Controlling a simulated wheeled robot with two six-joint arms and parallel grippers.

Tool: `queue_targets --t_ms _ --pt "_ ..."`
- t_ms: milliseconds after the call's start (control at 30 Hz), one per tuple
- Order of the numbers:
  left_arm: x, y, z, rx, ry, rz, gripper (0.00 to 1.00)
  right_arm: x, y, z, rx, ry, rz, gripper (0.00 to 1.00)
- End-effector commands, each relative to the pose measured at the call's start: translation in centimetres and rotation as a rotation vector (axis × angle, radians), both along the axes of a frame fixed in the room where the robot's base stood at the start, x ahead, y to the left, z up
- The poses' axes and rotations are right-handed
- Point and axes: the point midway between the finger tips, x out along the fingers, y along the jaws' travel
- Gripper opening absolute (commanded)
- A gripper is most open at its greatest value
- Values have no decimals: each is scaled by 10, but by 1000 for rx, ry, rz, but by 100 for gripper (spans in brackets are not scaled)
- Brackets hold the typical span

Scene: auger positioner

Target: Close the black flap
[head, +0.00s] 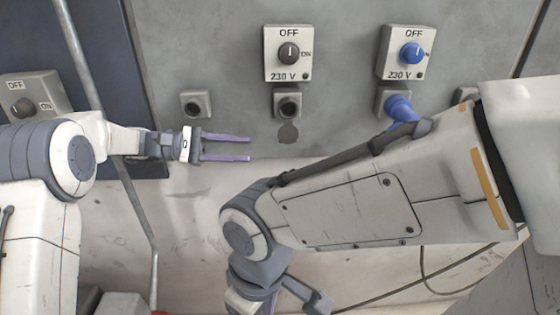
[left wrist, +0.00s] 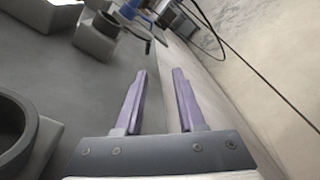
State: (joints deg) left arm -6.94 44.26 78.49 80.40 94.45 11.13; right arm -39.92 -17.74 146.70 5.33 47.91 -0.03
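My right gripper (head: 273,304) is at the bottom edge, mostly cut off.
Switch boxes (head: 289,53) sit above the sockets on the grey panel. A blue plug (head: 400,108) is in the right socket under a blue-knobbed switch (head: 412,53). Another socket (head: 195,104) is at left. A metal pipe (head: 135,205) and a cable (head: 395,290) run along the wall.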

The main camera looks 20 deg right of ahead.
Motion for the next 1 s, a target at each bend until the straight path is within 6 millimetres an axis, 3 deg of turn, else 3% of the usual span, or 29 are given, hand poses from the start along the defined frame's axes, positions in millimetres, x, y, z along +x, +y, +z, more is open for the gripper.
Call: queue_targets --t_ms 100,233,700,1000 --pt "10 1 8 -79 9 -1 39 0 0 -3 1 -1 0 72" --pt "10 -7 12 -104 12 -5 39 0 0 -3 1 -1 0 72" --pt "-13 -84 11 -100 11 -5 39 0 0 -2 1 -1 0 72" --pt "-17 -99 11 -99 11 -3 39 0 0 -2 1 -1 0 72"
